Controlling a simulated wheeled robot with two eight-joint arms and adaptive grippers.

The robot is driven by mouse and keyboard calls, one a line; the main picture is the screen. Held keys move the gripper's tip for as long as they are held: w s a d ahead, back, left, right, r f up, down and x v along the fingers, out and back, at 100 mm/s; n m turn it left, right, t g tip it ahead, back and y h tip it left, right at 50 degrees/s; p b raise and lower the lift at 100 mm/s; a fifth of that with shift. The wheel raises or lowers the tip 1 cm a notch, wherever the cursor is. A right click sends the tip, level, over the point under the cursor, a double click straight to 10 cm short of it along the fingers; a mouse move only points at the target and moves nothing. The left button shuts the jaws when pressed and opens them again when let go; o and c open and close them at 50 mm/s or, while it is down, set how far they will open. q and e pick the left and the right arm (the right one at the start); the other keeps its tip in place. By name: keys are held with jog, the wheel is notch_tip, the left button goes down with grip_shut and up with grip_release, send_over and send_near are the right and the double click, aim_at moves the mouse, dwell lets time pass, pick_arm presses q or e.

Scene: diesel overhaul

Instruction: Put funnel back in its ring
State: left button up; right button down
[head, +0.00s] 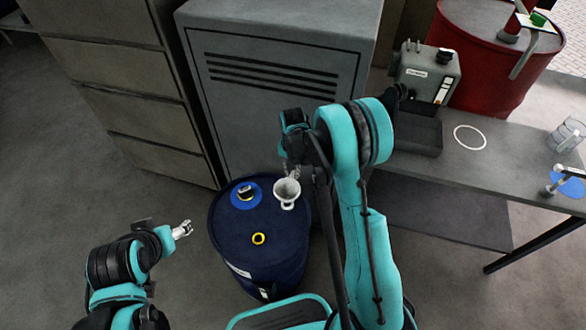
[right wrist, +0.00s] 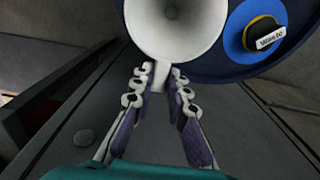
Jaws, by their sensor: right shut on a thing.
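The white funnel (head: 287,192) is over the far right part of the blue drum's top in the head view. My right gripper (head: 293,172) is shut on a small tab at the funnel's rim. In the right wrist view the funnel's wide mouth (right wrist: 175,25) faces the camera, and the tab is between the fingertips (right wrist: 160,78). A white ring (head: 470,137) lies flat and empty on the grey bench at the right. My left gripper (head: 184,230) is left of the drum, away from the funnel; its finger gap is too small to judge.
The blue drum (head: 225,225) has a yellow-rimmed opening (head: 258,239) and a labelled cap on a blue disc (head: 234,196). A grey cabinet (head: 270,100) stands behind it. The grey bench (head: 440,165) holds a machine (head: 428,72) and a glass jar (head: 567,136). A red drum (head: 480,50) stands behind.

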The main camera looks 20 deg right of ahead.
jog(key=shift+f+b, duration=0.55)
jog(key=shift+f, duration=0.35)
jog(key=shift+f, duration=0.15)
jog(key=shift+f+b, duration=1.05)
jog(key=shift+b, duration=0.05)
jog(key=c, duration=1.4)
grip_release()
jog(key=shift+r, duration=0.15)
notch_tip(320, 180, up, 12)
jog(key=shift+f, duration=0.1)
